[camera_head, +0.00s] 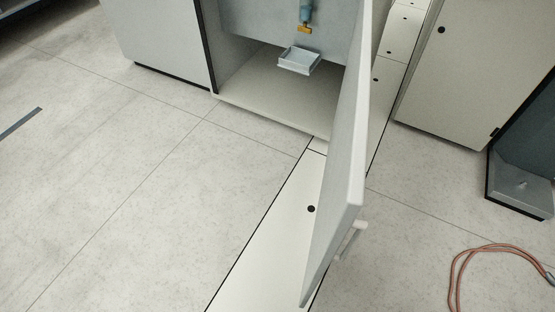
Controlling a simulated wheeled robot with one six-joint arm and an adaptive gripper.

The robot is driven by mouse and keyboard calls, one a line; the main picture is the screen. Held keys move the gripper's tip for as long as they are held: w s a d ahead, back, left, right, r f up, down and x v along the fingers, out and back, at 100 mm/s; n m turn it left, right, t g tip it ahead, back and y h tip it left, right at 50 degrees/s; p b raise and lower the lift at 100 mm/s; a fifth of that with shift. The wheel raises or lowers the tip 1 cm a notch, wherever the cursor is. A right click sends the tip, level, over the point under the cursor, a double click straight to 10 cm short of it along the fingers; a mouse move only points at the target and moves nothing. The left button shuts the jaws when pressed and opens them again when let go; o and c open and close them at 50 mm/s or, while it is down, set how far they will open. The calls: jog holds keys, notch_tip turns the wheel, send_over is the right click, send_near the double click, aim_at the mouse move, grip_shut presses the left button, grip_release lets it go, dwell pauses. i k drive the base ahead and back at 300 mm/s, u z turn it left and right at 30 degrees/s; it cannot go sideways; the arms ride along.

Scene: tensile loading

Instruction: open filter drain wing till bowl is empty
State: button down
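The filter bowl (306,13) hangs at the top of an open cabinet, blue-grey and cut off by the picture's upper edge. The yellow-brass drain wing (304,29) sits at its lower end. A small pale square tray (299,61) stands on the cabinet floor below the drain wing, apart from it. I cannot tell whether there is liquid in the bowl or the tray. My gripper is not in view.
The cabinet door (345,165) stands open toward me, its handle (350,241) on the right side. The cabinet floor (270,95) is otherwise bare. A reddish hose (470,253) lies at lower right.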

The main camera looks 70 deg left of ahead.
aim_at(304, 29)
jog(key=u, duration=0.5)
jog(key=i, duration=1.35)
jog(key=u, duration=2.8)
